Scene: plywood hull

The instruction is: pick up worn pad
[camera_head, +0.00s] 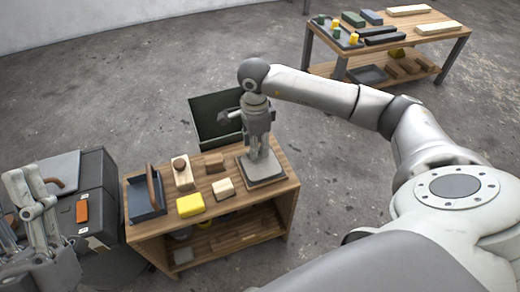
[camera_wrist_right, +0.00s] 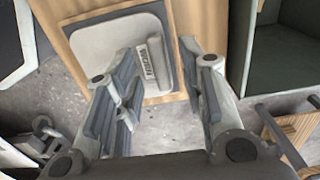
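A grey plate with a darker rim (camera_head: 264,182) lies at the right end of the wooden bench. In the right wrist view the pale plate (camera_wrist_right: 98,42) carries a small grey block with a lettered label (camera_wrist_right: 157,63), which may be the worn pad; I cannot read the label surely. My right gripper (camera_head: 258,157) points down over the plate. In its wrist view the fingers (camera_wrist_right: 163,98) are apart, with nothing between their tips; the block lies beyond them. My left gripper (camera_head: 25,178) is at the left edge, away from the bench, its fingers apart and empty.
The bench also holds a blue-grey tray (camera_head: 143,212), a yellow block (camera_head: 190,205) and several wooden blocks. A dark green open bin (camera_head: 212,122) stands behind it. A black case (camera_head: 97,190) is at left. Another laden table (camera_head: 405,50) stands far right.

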